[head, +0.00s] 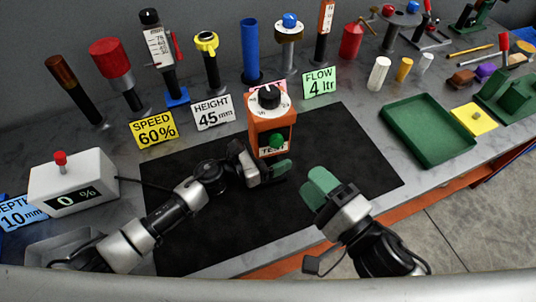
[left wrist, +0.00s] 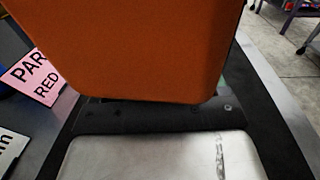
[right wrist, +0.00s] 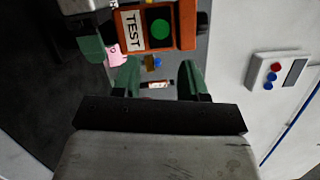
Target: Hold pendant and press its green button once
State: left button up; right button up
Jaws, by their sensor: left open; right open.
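The orange pendant (head: 284,133) is upright above the black mat, with a black dial on a white disc at its top. Its green button (head: 277,141) and TEST label face the front; the button also shows in the right wrist view (right wrist: 160,28). My left gripper (head: 268,172) is open, low beside the pendant; the pendant's orange side (left wrist: 140,45) fills much of the left wrist view. Its fingers are mostly hidden there. My right gripper (head: 318,188) is open and empty, apart from the pendant at front right. Its green fingers show in the right wrist view (right wrist: 158,78).
The black mat (head: 370,150) is clear to the right. Behind stand SPEED (head: 155,130), HEIGHT (head: 213,112) and FLOW (head: 319,82) cards and several upright tools. A white box with a red knob (head: 75,185) is left; a green tray (head: 428,130) is right.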

pick_arm(q)
grip_shut()
pick_arm(e)
grip_shut()
dwell(1.8)
